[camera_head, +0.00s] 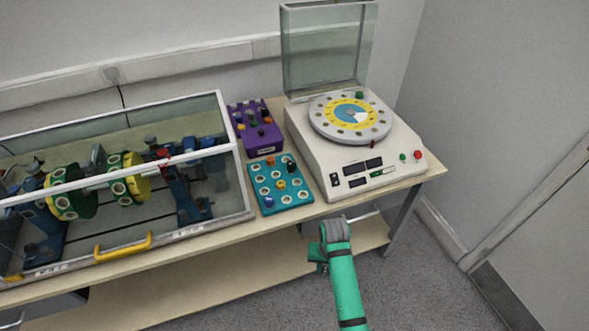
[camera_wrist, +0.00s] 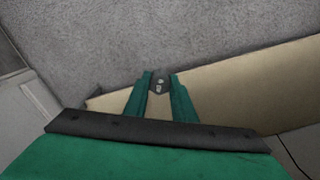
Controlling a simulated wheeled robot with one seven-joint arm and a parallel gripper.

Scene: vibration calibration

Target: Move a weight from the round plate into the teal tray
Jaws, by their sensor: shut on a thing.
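My gripper (camera_wrist: 160,88) is shut on a small dark weight (camera_wrist: 160,81) in the wrist view, held between the two green fingertips. In the head view my wrist is in front of the bench, below the turntable machine, and the fingertips and held weight cannot be made out. The round plate (camera_head: 322,126) is on the white machine at right, with a green weight (camera_head: 359,95) at its back edge. The teal tray (camera_head: 270,189) lies on the bench left of the machine. It holds several weights, among them orange, black, yellow and blue ones.
A purple box (camera_head: 262,134) with knobs stands behind the tray. A clear-walled case (camera_head: 240,165) with a yellow handle (camera_head: 122,247) fills the bench's left. The machine's clear lid (camera_head: 328,50) stands open. A lower shelf (camera_head: 230,270) juts out below the bench.

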